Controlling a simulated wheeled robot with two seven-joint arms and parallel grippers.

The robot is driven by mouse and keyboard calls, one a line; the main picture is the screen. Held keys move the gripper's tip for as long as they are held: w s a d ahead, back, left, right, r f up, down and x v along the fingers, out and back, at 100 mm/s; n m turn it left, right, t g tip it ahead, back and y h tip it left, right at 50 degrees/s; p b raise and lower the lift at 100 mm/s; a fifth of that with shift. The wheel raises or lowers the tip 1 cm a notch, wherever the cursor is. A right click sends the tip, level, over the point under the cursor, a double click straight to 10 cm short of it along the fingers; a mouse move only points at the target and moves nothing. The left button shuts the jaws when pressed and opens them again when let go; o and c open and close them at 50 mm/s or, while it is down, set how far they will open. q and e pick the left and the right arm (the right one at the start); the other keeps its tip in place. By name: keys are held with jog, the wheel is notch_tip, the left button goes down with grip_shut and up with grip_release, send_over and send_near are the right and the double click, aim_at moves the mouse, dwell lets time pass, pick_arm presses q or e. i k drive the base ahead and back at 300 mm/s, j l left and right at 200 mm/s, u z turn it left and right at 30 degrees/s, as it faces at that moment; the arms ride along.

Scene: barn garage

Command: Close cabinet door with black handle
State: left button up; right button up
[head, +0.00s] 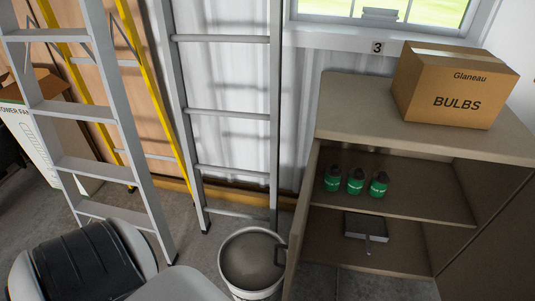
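A brown-grey cabinet (345,107) stands at the right, its left part open to view. Its left door (303,213) is swung open toward me and shows almost edge-on. A dark handle (281,254) sticks out from the door's left side, above the bucket's rim. A dark panel (490,245) covers the cabinet's right part; I cannot tell how it is hinged. Neither gripper is in view; only parts of my own body show at the bottom left.
A bucket (253,262) stands beside the open door, its rim close to the handle. A cardboard box (455,85) is on top. Ladders (115,125) lean at the left.

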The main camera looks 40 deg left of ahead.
aim_at(298, 227)
jog(key=j, duration=1.35)
